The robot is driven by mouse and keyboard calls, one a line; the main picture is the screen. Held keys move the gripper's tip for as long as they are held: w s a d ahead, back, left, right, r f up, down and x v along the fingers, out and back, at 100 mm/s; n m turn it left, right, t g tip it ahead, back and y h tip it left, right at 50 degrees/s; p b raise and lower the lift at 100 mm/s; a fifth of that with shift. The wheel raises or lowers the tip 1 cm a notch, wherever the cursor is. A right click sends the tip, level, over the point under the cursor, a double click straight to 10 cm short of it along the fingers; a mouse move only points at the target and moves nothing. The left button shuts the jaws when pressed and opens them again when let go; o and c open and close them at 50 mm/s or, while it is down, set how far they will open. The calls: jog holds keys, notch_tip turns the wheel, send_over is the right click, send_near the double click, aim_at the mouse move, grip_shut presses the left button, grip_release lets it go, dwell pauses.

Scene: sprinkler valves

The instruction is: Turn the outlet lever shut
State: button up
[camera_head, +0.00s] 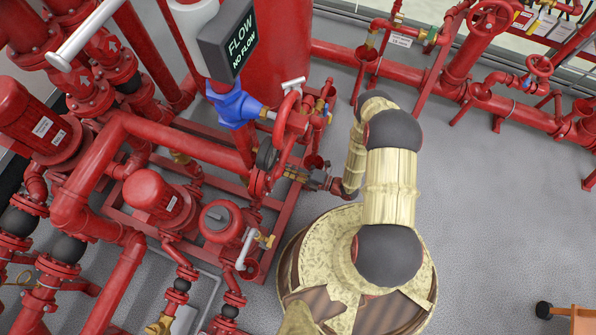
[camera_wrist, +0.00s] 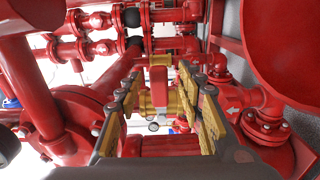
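I cannot tell for sure that this is the outlet lever.
Red pipes and flanges crowd both sides of my gripper; a flanged red pipe (camera_wrist: 266,120) is close on its right. A black FLOW / NO FLOW sign (camera_head: 236,42) and blue fitting (camera_head: 235,105) stand above. Grey floor (camera_head: 500,215) is open to the right.

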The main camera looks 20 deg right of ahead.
jog(key=v, duration=1.1)
jog(key=shift+s+d, duration=0.1)
jog(key=shift+s, duration=0.05)
dwell(0.4)
